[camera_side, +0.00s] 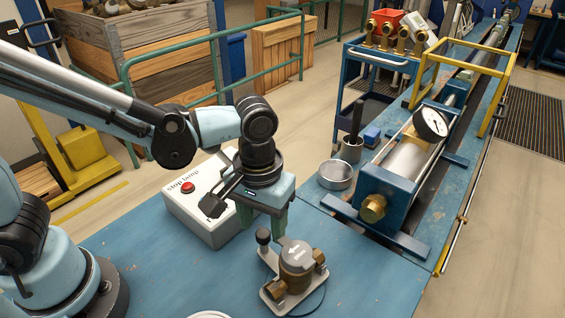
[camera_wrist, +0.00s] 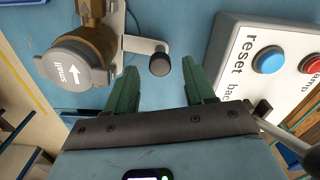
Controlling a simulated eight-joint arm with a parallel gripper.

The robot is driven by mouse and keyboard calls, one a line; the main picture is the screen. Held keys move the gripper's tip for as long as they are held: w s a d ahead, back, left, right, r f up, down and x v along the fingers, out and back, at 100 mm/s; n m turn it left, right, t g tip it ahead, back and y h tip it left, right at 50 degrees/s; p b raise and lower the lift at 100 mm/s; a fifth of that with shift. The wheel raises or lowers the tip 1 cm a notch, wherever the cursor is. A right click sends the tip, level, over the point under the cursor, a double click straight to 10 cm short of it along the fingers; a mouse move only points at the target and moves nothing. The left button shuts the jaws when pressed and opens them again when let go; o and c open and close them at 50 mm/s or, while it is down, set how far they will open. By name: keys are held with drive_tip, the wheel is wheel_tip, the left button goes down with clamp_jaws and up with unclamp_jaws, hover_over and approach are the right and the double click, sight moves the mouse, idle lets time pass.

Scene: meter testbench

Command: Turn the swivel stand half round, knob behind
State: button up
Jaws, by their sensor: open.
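The swivel stand (camera_side: 283,291) is a grey plate on the blue bench, carrying a brass meter (camera_side: 297,262) with a grey lid marked with an arrow. Its dark round knob (camera_side: 263,237) stands on the plate's far-left end in the side view. In the wrist view the lid (camera_wrist: 74,68) reads "small", and the knob (camera_wrist: 159,64) shows between the green fingertips. My gripper (camera_side: 262,222) is open and empty, pointing down close above the knob. It also shows in the wrist view (camera_wrist: 160,75). I cannot tell whether the fingers reach down beside the knob.
A white button box (camera_side: 205,200) with a red button stands close behind-left of my gripper; its blue button (camera_wrist: 269,60) shows in the wrist view. A round metal bowl (camera_side: 336,174) and the blue pipe bench (camera_side: 385,200) with gauge lie behind-right. The bench front right is clear.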

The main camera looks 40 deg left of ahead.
drive_tip(key=shift+f, duration=0.8)
drive_tip(key=shift+c, duration=0.5)
clamp_jaws()
